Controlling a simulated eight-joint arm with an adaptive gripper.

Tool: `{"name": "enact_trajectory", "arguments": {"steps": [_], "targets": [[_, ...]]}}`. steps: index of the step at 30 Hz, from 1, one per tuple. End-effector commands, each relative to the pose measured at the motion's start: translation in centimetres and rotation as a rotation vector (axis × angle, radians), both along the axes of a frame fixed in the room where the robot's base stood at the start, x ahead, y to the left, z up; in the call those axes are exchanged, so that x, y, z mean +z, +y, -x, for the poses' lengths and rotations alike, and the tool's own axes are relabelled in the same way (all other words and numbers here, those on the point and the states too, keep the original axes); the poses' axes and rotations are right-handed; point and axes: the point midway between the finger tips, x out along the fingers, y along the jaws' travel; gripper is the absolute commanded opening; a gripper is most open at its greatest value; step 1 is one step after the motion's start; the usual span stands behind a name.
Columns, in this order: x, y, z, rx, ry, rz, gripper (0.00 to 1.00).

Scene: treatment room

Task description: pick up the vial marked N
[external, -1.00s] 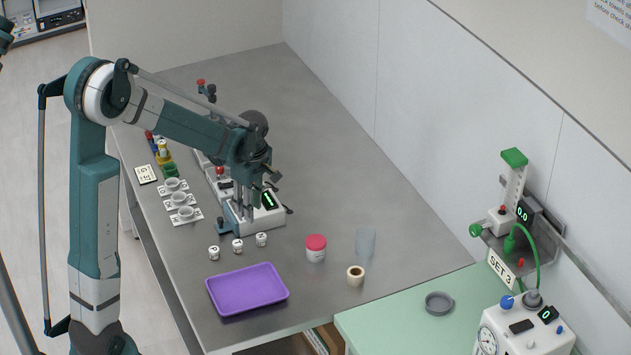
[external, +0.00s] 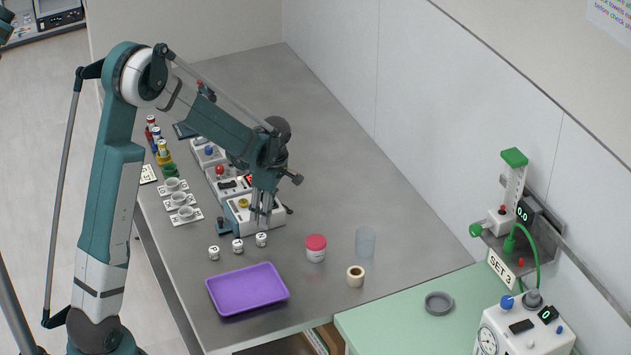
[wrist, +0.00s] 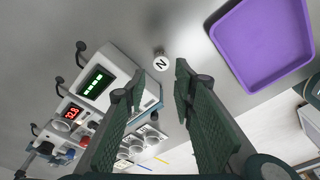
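The vial marked N (wrist: 161,64) stands on the steel bench, its round white top showing a black N in the wrist view. It lies just beyond and between my fingertips, apart from both. My gripper (wrist: 160,80) is open and empty, pointing down. In the external view my gripper (external: 262,222) hangs above and behind the rightmost small white vial (external: 261,240), which appears to be the N one; its letter is too small to read there. Two similar vials stand to its left, one in the middle (external: 238,246) and one at the far left (external: 214,253).
A purple tray (external: 247,290) lies in front of the vials. A white instrument (external: 240,215) with a display stands close behind my gripper. The bench's far right is clear.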

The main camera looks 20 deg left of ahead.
Motion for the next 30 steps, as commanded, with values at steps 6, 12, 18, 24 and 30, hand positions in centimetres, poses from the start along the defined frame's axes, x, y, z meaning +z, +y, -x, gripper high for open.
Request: {"name": "enact_trajectory", "arguments": {"steps": [6,12,18,24,30], "targets": [[-1.3,0.2,0.0,0.0,0.0,0.0,0.27],[-2.5,0.4,0.0,-0.001,0.0,0.0,0.27],[-2.5,0.4,0.0,-0.001,0.0,0.0,0.27],[-2.7,0.4,0.0,-0.001,0.0,0.0,0.27],[-4.3,0.5,0.1,-0.001,0.0,0.0,0.27]]}}
